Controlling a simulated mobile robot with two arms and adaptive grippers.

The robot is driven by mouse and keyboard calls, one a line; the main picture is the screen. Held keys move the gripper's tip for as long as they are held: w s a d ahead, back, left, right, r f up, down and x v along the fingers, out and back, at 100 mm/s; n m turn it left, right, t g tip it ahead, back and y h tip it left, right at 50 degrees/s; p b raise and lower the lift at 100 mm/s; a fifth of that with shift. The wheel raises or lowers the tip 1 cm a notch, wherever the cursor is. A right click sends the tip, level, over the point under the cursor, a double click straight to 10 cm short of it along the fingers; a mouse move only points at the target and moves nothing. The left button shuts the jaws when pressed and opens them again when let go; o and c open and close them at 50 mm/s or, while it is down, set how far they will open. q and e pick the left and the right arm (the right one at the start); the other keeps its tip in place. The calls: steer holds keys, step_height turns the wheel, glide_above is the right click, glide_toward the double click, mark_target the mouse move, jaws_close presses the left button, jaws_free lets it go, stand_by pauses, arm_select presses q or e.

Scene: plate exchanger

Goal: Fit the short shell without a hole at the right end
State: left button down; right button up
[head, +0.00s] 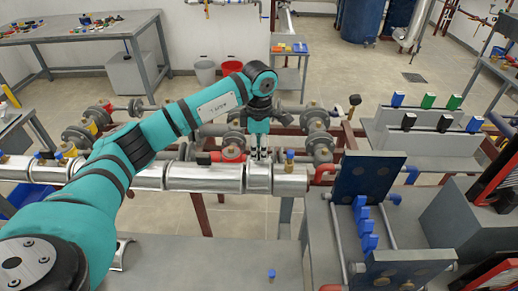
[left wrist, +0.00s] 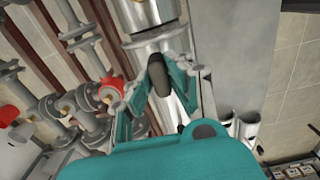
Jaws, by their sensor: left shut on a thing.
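My left gripper (head: 258,153) points down at the silver pipe line and is shut on a short silver shell (head: 258,182). The shell sits at the pipe, left of a blue-topped fitting (head: 290,156); I cannot tell whether it is fully seated. In the left wrist view the gripper (left wrist: 160,78) covers much of the shell, with a dark part between its fingers. Longer silver cladding (head: 205,178) covers the pipe to the left. A curved silver shell (head: 123,254) lies on the grey bench, partly behind my arm. My right gripper is not in view.
The grey bench (head: 220,262) in front is mostly clear, with a small blue-topped part (head: 271,274) on it. The dark blue plate exchanger (head: 365,180) stands close on the right.

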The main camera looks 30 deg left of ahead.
arm_select(q)
steer(key=shift+f, duration=0.15)
steer(key=shift+f+b, duration=0.95)
steer(key=shift+f, duration=0.05)
steer(key=shift+f, duration=0.1)
steer(key=c, duration=1.1)
jaws_free()
steer(key=shift+c, duration=0.2)
step_height(320, 180, up, 9)
steer(key=p, duration=0.5)
